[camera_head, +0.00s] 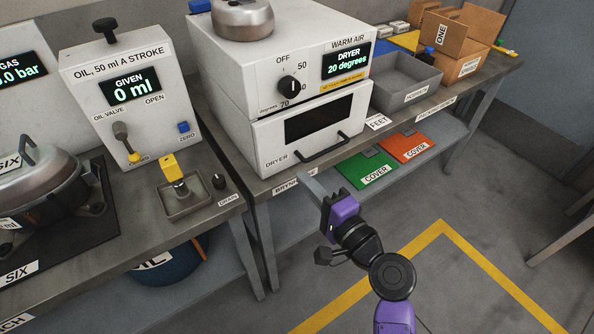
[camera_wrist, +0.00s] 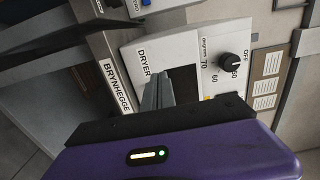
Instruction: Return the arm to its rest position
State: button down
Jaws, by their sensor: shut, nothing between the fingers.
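My gripper (camera_head: 312,184) is at the end of my purple and black arm, in front of the bench edge below the dryer. Its fingers are shut and empty; they also show in the wrist view (camera_wrist: 158,90), pointing toward the dryer front. I cannot tell from the picture whether the fingers touch the bench edge.
An oil dispenser (camera_head: 120,75) and a compressor (camera_head: 45,185) stand on the left bench. A grey bin (camera_head: 405,85) and cardboard boxes (camera_head: 465,40) are at the right. Green (camera_head: 365,168) and red (camera_head: 408,146) covers lie on the lower shelf.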

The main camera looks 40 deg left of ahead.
jog(key=v, duration=0.5)
jog(key=shift+w, duration=0.1)
jog(key=w+d+t+h, duration=0.3)
jog(key=w+d+t, duration=0.1)
jog(key=d+t, duration=0.15)
jog(key=s+d+f+t+h, duration=0.2)
jog(key=s+d+h, duration=0.15)
jog(key=d, duration=0.45)
jog(key=s+d+f+t+h, duration=0.1)
jog(key=s+d+t+h, duration=0.25)
jog(key=d, duration=0.55)
jog(key=s+d+n+h, duration=0.1)
jog(key=s+d+h, duration=0.1)
jog(key=s+d, duration=0.3)
jog(key=s+d+n+g+h, duration=0.1)
jog(key=s+d, duration=0.5)
jog(key=s, duration=0.7)
jog(key=s+d+n+g+h, duration=0.1)
jog(key=s+d+h, duration=0.3)
jog(key=s, duration=0.6)
jog(key=shift+d+r+n, duration=0.35)
jog(key=shift+d+n, duration=0.15)
jog(key=shift+d, duration=0.65)
